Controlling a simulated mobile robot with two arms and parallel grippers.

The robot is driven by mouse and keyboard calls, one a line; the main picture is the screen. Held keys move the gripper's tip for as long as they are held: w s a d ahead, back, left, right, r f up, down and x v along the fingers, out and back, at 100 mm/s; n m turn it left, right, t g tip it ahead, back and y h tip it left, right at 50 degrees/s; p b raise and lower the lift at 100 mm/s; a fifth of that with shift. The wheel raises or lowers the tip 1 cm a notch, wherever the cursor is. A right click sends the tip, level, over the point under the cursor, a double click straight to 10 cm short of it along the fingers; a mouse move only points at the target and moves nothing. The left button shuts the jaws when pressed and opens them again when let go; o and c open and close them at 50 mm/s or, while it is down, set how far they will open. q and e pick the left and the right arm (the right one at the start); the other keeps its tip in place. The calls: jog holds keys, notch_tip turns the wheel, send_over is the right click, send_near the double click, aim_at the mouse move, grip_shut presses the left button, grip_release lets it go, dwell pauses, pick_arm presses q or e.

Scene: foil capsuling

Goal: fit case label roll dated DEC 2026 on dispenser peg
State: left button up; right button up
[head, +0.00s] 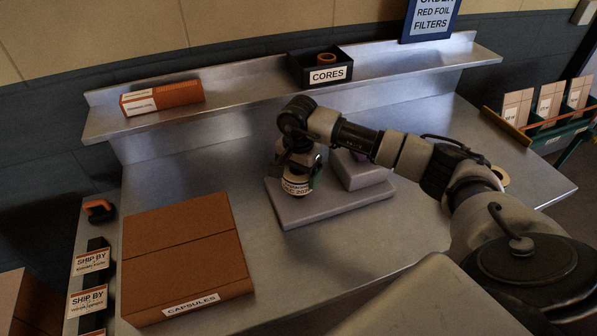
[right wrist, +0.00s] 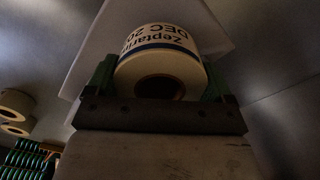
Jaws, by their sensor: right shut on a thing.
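A white case label roll (head: 297,187) with a dark band and text reading "DEC 20.." is in my right gripper (head: 300,180). In the right wrist view the roll (right wrist: 160,62) sits between the green fingers of the gripper (right wrist: 160,85), its open core facing the camera. The roll is over the left part of a grey slab (head: 340,208) with a raised block (head: 360,172), which looks like the dispenser. No peg can be made out; the roll and arm cover that area. I cannot tell whether the roll touches the slab. My left gripper is out of view.
A brown CAPSULES box (head: 185,250) lies left of the slab. SHIP BY holders (head: 90,262) line the left edge. The back shelf carries an orange box (head: 162,97) and a CORES bin (head: 322,66). Two pale rolls (right wrist: 14,104) show in the wrist view.

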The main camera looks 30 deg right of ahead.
jog(key=shift+f+b, duration=1.75)
jog(key=shift+f, duration=0.3)
jog(key=o, duration=0.8)
jog(key=shift+o, duration=0.2)
jog(key=shift+r, duration=0.15)
notch_tip(320, 180, up, 11)
jog(key=p, duration=0.6)
jog(key=shift+f, duration=0.2)
